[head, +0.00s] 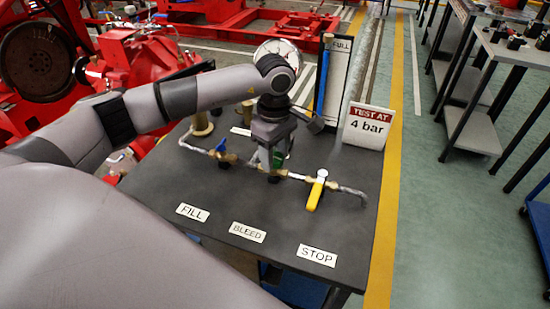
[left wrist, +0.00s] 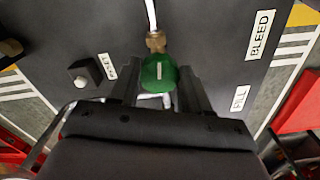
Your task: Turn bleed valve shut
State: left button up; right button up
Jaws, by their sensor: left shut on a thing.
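The bleed valve has a green handle (head: 279,157) and sits in the middle of the pipe run on the dark bench top, behind the BLEED label (head: 247,232). My left gripper (head: 268,153) reaches down onto it from above and hides part of the valve. In the left wrist view the round green handle (left wrist: 158,73), with a pale mark on it, lies between the two fingers of my left gripper (left wrist: 160,88), next to a brass fitting (left wrist: 156,42). The gripper is shut on the handle. My right gripper is not in view.
A blue-handled valve (head: 221,146) stands left of the green one, and a yellow-handled valve (head: 316,190) right of it. A gauge (head: 284,48), a level board (head: 335,82) and a "TEST AT 4 bar" sign (head: 367,126) stand behind. The bench front is clear except for labels.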

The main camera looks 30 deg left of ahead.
pick_arm(q)
jog(key=shift+f+m+b, duration=0.1)
jog(key=shift+m+b, duration=0.35)
jog(key=shift+m, duration=0.45)
jog(key=shift+m+b, duration=0.45)
jog(key=shift+m, duration=0.55)
jog(key=m+b, duration=0.1)
jog(key=m, duration=0.2)
jog(key=shift+m+b, duration=0.3)
jog(key=m+b, duration=0.1)
jog(key=m, duration=0.3)
jog(key=shift+s+a+b, duration=0.1)
jog(key=shift+b, duration=0.25)
jog(key=m, duration=0.2)
jog(key=shift+m+b, duration=0.3)
jog(key=shift+m, duration=0.1)
jog(key=shift+a+m, duration=0.1)
jog(key=shift+m, duration=0.8)
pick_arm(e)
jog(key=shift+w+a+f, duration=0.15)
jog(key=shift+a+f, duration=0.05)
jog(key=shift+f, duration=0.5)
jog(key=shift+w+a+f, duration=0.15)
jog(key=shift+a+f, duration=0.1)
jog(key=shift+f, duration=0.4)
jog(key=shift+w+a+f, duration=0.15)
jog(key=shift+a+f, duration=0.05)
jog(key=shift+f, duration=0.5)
pick_arm(q)
jog(key=shift+m, duration=0.3)
